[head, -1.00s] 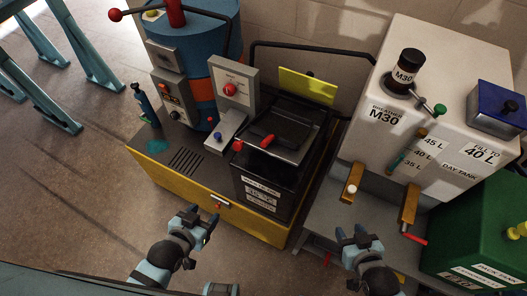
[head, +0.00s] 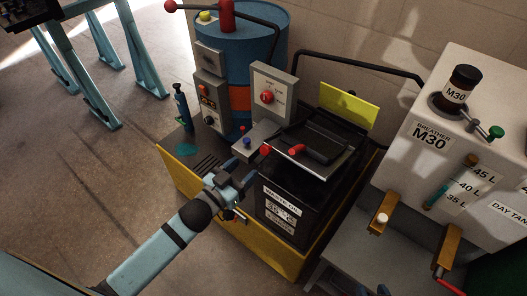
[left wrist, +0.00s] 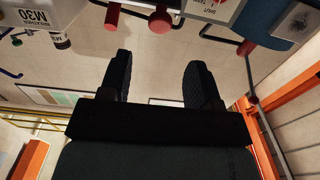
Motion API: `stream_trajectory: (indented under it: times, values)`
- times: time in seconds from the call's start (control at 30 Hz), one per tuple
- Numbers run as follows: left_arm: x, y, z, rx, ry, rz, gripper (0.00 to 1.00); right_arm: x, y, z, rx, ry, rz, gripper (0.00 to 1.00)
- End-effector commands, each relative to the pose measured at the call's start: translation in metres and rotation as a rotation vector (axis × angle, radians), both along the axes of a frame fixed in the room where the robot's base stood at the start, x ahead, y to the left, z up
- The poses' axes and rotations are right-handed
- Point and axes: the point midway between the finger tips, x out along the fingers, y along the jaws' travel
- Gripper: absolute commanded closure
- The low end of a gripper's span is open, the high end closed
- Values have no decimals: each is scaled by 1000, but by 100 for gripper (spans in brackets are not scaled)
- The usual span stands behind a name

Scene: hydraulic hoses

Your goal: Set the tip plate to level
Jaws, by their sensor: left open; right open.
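The tip plate seems to be the dark, grey-edged plate (head: 330,152) on top of the black waste oil box (head: 275,215). It looks tilted, and a red-ended handle (head: 297,150) lies on it. A red knob (head: 265,149) is at its left corner. My left gripper (head: 240,180) is open and empty, in front of the box's left side, below the red knob and apart from it. In the left wrist view its two fingers (left wrist: 160,80) are spread with nothing between them.
A blue drum (head: 245,50) and a grey control box (head: 272,95) with a red button stand behind left. A white day tank (head: 450,150) with yellow-brown brackets stands at right. A black rail (head: 350,65) runs behind the box.

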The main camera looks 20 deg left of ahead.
Motion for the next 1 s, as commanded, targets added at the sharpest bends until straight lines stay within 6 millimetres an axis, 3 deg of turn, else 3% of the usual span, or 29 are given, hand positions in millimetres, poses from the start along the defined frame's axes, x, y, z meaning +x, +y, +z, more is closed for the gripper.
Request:
stream_trajectory:
  times: [0.2,0.4,0.83,0.87,1.0]
  values:
    - [45,-16,1,0,-1,0,43,-1,-2,1,-6,2,0,54]
    - [72,-26,0,0,0,1,43,-2,-4,-1,-11,4,-1,54]
    - [82,-30,-1,1,2,0,43,-3,-4,-1,-12,5,0,54]
    - [82,-30,-1,1,2,0,45,-3,-4,0,-12,4,0,54]
    - [82,-30,-1,1,2,0,77,-2,-4,2,-10,1,0,54]
